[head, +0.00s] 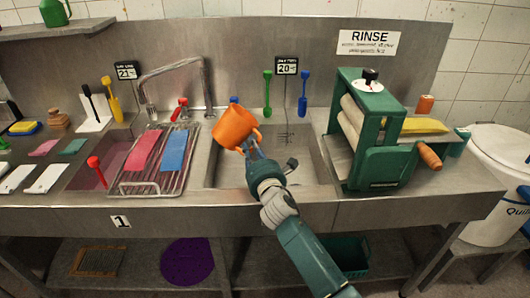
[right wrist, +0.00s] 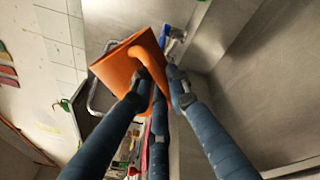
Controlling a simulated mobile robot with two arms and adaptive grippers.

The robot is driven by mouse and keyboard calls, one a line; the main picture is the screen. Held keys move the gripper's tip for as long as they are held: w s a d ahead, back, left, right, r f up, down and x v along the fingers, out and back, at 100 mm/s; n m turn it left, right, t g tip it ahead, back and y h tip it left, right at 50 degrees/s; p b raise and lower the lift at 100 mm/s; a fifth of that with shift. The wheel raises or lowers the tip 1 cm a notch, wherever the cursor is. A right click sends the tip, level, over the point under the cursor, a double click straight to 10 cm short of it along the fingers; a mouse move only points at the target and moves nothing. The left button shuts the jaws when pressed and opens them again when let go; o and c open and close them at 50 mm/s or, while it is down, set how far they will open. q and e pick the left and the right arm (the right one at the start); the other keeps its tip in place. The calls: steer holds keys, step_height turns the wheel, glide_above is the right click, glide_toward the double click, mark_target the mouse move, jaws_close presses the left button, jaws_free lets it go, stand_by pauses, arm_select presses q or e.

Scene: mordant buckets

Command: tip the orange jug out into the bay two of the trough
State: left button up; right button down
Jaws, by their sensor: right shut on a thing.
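The orange jug (head: 235,127) is held in the air, tilted, over the left part of the right-hand basin (head: 228,174) of the steel trough. My right gripper (head: 249,146) is shut on it. In the right wrist view the fingers (right wrist: 160,85) close around the handle of the jug (right wrist: 118,62). I cannot see inside the jug, and no stream shows. The left basin (head: 86,176) carries a "1" plate on the trough front; no "2" plate shows, and my arm covers part of the front below the right basin. My left gripper is not in view.
A wire rack (head: 152,178) with a pink and a blue cloth lies left of the right basin. A curved tap (head: 178,72) stands behind. A green roller wringer (head: 375,135) stands close on the right. A white bucket (head: 497,165) is at the far right.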

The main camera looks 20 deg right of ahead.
steer(key=shift+w, duration=0.15)
steer(key=shift+d, duration=0.2)
